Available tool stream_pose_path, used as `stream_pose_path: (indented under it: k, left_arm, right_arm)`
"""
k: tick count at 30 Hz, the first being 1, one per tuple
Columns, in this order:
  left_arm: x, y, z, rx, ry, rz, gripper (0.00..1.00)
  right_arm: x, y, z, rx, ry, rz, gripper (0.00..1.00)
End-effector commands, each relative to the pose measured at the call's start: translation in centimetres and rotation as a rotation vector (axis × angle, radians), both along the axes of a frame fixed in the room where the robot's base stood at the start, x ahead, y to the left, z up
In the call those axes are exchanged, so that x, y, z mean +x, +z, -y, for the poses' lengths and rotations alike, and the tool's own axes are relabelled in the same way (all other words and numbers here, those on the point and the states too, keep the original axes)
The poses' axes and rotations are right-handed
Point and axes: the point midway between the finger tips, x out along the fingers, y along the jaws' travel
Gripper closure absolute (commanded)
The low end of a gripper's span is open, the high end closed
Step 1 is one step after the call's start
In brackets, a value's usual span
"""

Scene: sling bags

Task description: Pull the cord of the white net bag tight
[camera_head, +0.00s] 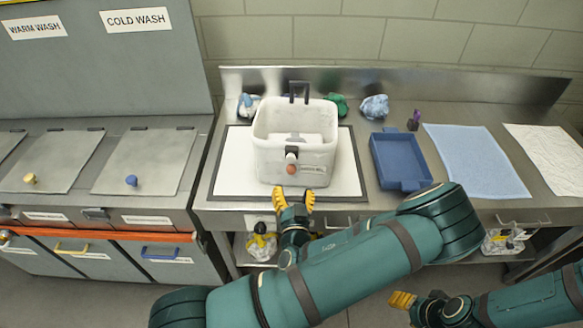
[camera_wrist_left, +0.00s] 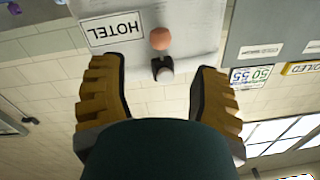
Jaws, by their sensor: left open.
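The white bag (camera_head: 268,158) stands upright on the pale board on the counter, its top open. A dark cord stop and an orange ball (camera_head: 291,169) sit on its front face, beside a printed label. My left gripper (camera_head: 294,194) is open in front of the bag, below the ball. In the left wrist view the ball (camera_wrist_left: 160,38) and the dark stop (camera_wrist_left: 164,71) show between the open yellow fingers, with the bag's front (camera_wrist_left: 185,15) behind. My right gripper (camera_head: 402,300) is low at the right, away from the bag.
A blue tray (camera_head: 400,160), a purple bottle (camera_head: 413,120), a light blue cloth (camera_head: 478,160) and a white cloth (camera_head: 550,150) lie to the right. Crumpled blue and green cloths are behind the bag. Lidded wash bins (camera_head: 145,160) stand at the left.

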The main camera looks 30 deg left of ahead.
Motion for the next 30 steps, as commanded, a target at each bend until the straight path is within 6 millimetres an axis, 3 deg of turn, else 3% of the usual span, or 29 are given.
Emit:
stream_pose_path:
  k: [12,18,27,28,30]
  left_arm:
    - [6.0,0.0,-4.2,-0.001,0.001,-0.001,0.38]
    - [7.1,0.0,-4.9,0.001,0.001,-0.003,0.38]
    - [7.3,0.0,-5.0,0.0,0.001,-0.004,0.38]
    - [7.3,0.0,-5.0,0.0,0.001,-0.004,0.43]
    - [7.3,0.0,-5.0,0.0,0.001,-0.004,0.67]
  right_arm:
    - [0.0,1.1,0.1,0.002,0.0,0.0,0.47]
    - [0.0,1.2,0.1,0.002,0.0,0.0,0.47]
    - [0.0,1.2,0.1,0.002,0.0,0.0,0.47]
    - [0.0,1.2,0.1,0.002,0.0,0.0,0.47]
    - [0.0,1.2,0.1,0.002,0.0,0.0,0.47]
